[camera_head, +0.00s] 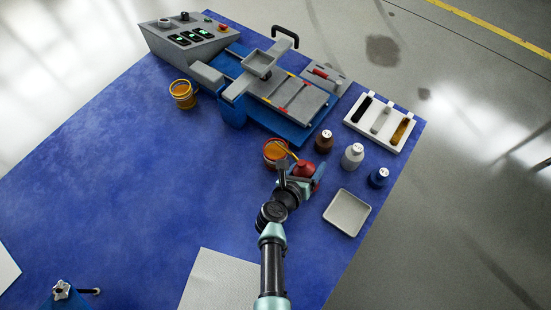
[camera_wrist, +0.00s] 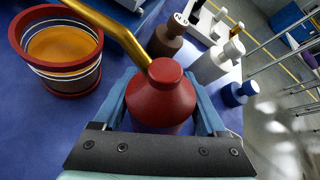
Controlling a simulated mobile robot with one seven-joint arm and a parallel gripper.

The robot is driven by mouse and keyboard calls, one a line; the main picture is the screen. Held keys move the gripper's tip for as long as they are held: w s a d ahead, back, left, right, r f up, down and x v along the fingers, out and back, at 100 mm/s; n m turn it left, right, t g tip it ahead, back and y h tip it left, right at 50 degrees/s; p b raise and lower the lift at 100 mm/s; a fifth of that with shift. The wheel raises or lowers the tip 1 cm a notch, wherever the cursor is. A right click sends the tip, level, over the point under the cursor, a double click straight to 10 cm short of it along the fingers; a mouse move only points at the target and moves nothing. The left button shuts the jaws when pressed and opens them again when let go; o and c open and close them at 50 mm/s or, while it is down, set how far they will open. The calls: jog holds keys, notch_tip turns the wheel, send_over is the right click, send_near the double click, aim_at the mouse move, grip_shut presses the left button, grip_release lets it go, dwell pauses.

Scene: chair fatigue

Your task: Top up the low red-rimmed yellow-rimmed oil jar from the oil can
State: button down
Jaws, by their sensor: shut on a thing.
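My gripper (camera_head: 301,178) is shut on the red oil can (camera_head: 304,167), with its two blue fingers on either side of the can's body in the wrist view (camera_wrist: 160,105). The can's thin yellow spout (camera_wrist: 118,35) points up and left. In the head view the spout reaches over the red-rimmed jar (camera_head: 268,155). That jar also shows in the wrist view (camera_wrist: 60,80), with a pool of orange oil inside. I cannot see the spout tip clearly or any stream of oil. A second jar, yellow-rimmed (camera_head: 183,99), stands farther left beside the machine.
A brown bottle (camera_head: 324,142), a white bottle (camera_head: 352,157) and a blue bottle (camera_head: 378,178) stand right of the can. An empty square tray (camera_head: 347,213) lies at right. The grey machine (camera_head: 205,76) fills the back. The blue table's left half is mostly clear.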

jog(key=shift+w+f, duration=0.1)
dwell(0.3)
jog(key=shift+w+a+r+m+t+b, duration=0.1)
jog(key=shift+w+r+m+t+b, duration=0.1)
jog(key=shift+r+m+b, duration=0.25)
jog(key=shift+w+a+r+m+t+b, duration=0.15)
jog(key=shift+r+t+b, duration=0.1)
jog(key=shift+b, duration=0.3)
jog(key=shift+w+a+r+t+y+b, duration=0.15)
jog(key=shift+r+y+b, duration=0.1)
jog(key=shift+r, duration=0.25)
jog(key=shift+s+a+r+t+y+b, duration=0.15)
jog(key=shift+r+y, duration=0.1)
jog(key=shift+r, duration=0.2)
jog(key=shift+w, duration=0.1)
